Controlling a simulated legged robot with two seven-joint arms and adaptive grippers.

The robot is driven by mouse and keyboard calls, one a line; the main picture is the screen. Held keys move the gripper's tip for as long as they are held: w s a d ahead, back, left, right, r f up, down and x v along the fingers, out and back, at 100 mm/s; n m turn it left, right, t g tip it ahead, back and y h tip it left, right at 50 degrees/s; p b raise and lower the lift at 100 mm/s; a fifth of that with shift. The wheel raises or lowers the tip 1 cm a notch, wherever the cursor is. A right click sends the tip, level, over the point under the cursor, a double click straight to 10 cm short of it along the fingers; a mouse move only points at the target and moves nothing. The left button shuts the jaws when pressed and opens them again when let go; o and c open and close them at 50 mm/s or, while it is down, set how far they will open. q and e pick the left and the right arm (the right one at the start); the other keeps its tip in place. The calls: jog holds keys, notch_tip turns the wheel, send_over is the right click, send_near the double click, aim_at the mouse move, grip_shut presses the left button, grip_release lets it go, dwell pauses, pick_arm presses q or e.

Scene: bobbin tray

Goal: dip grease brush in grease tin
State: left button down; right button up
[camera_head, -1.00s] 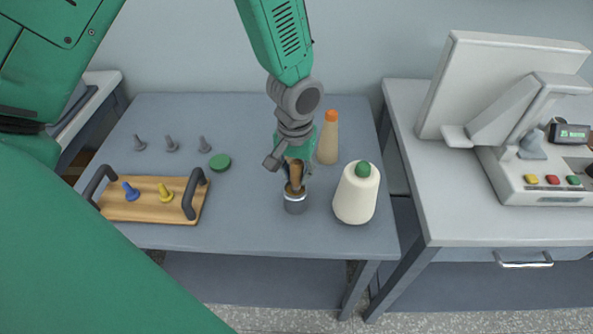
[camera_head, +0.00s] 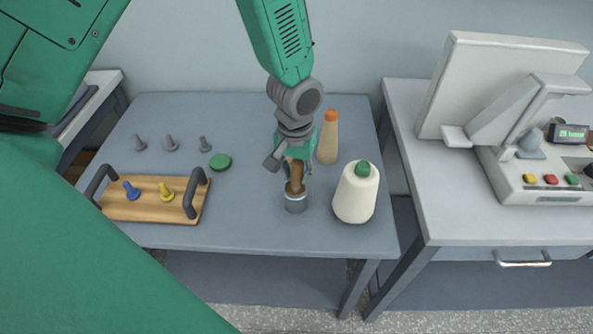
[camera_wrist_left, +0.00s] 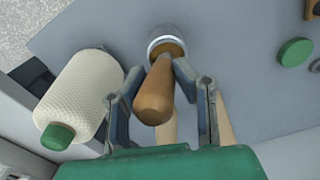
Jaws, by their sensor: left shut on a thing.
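My left gripper (camera_head: 296,173) is shut on the grease brush (camera_head: 297,178) by its brown wooden handle. The brush points down over the grease tin (camera_head: 296,204), a small grey metal cylinder on the table. In the left wrist view the brush handle (camera_wrist_left: 156,92) sits between the two fingers (camera_wrist_left: 158,88), and the tin's rim (camera_wrist_left: 166,38) shows just beyond its far end. The brush's lower end is at the tin's mouth. Its bristles are hidden, so I cannot tell how deep they are. My right gripper is not in view.
A cream thread cone (camera_head: 356,196) with a green top stands close right of the tin. A tan bottle (camera_head: 328,142) with an orange tip stands behind. A green lid (camera_head: 220,162), several grey pegs (camera_head: 171,143) and a wooden bobbin tray (camera_head: 147,208) are left.

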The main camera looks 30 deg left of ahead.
aim_at(295, 161)
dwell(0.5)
pick_arm(q)
notch_tip(295, 161, up, 7)
jog(key=p, duration=0.6)
jog(key=shift+p, duration=0.4)
